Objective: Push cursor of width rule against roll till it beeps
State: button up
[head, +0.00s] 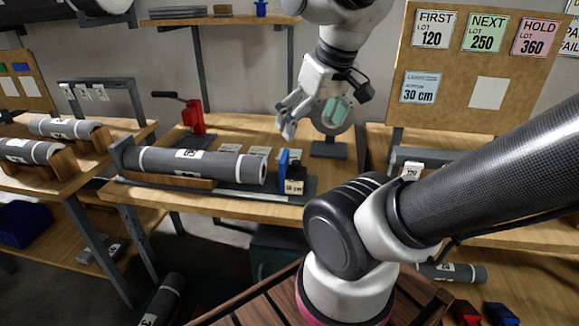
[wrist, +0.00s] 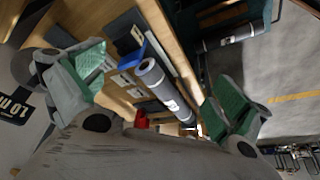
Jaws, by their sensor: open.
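A grey roll (head: 205,164) with white bands and a white label lies in a wooden cradle on the width rule (head: 150,190). The blue cursor (head: 283,163) stands upright near the roll's right end, with a small gap visible between them. A small "cm" tag (head: 293,187) sits at its foot. My gripper (head: 310,122) is open and empty, above and slightly right of the cursor, apart from it. In the wrist view, the roll (wrist: 163,86) and the blue cursor (wrist: 132,54) show between the spread green-padded fingers (wrist: 165,85).
A red-based tool with a black handle (head: 192,115) stands behind the roll. A lot board (head: 490,65) stands at right. More rolls (head: 65,128) lie on the left bench. Small cards lie behind the rule.

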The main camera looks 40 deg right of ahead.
jog(key=shift+c, duration=0.4)
jog(key=shift+d, duration=0.1)
jog(key=c, duration=0.3)
jog(key=shift+s+d+f+m, duration=0.1)
jog(key=shift+s+d+m, duration=0.05)
jog(key=shift+d+m, duration=0.2)
jog(key=c, duration=0.4)
jog(key=d+f+m+g, duration=0.1)
jog(key=d+f+m, duration=0.1)
jog(key=d, duration=0.1)
jog(key=d+f+m+g, duration=0.1)
jog(key=d+f+m, duration=0.1)
jog(key=d, duration=0.1)
jog(key=d+f+m+g, duration=0.1)
jog(key=d+m, duration=0.1)
jog(key=d, duration=0.1)
jog(key=shift+d+f+y, duration=0.3)
jog(key=shift+f, duration=0.1)
grip_shut()
jog(key=w+d+f+m+y, duration=0.1)
jog(key=d+f+m+y, duration=0.3)
jog(key=d+f+m, duration=0.5)
jog(key=m+t+y, duration=0.2)
jog(key=m+t, duration=0.2)
jog(key=m, duration=0.5)
send_near(302, 171)
jog(key=shift+m, duration=0.25)
jog(key=shift+x, duration=2.4)
